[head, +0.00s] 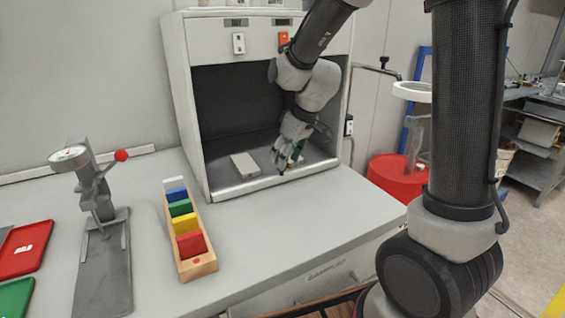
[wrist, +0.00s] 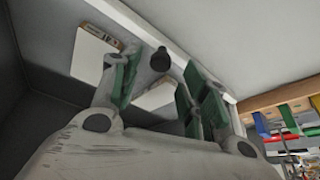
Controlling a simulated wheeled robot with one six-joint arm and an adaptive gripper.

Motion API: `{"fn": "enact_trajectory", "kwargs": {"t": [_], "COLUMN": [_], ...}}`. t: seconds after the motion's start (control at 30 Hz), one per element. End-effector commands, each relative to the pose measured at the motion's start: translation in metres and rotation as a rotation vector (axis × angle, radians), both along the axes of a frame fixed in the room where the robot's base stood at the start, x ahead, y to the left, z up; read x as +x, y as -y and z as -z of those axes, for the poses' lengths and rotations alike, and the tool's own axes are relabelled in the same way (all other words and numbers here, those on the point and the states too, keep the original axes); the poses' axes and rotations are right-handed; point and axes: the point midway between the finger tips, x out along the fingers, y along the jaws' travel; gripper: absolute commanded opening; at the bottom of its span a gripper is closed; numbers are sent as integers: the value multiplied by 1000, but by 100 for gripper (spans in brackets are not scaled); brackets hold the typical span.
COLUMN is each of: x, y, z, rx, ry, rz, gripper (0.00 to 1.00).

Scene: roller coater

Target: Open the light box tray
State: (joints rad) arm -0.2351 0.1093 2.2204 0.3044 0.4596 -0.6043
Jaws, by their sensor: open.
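The light box (head: 178,70) is a pale grey cabinet with a dark, open-fronted interior. Its tray (head: 265,183) is a flat floor panel with a light front edge, lying inside the box opening. In the wrist view, the light tray edge (wrist: 140,28) runs diagonally, with a black knob (wrist: 160,60) on it. My gripper (head: 290,158) is low in the box opening, near the front edge. In the wrist view, my gripper (wrist: 158,88) is open, its green-padded fingers on either side of the knob's line. Whether a finger touches the knob cannot be told.
A wooden rack (head: 197,268) of coloured panels and a gauge stand (head: 103,260) are left on the bench (head: 265,235). A red drum (head: 390,178) stands at right.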

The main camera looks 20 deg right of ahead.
Motion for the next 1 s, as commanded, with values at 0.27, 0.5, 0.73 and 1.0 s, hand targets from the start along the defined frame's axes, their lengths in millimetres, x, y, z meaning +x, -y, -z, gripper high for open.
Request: {"fn": "enact_trajectory", "kwargs": {"t": [0.27, 0.5, 0.73, 1.0], "x": [9, 10, 10, 9], "y": [-6, -6, -6, -6], "z": [27, 28, 28, 27], "rx": [-1, 0, 0, 0], "ry": [-1, 0, 0, 0], "rz": [0, 0, 1, 1], "gripper": [45, 45, 6, 0]}}
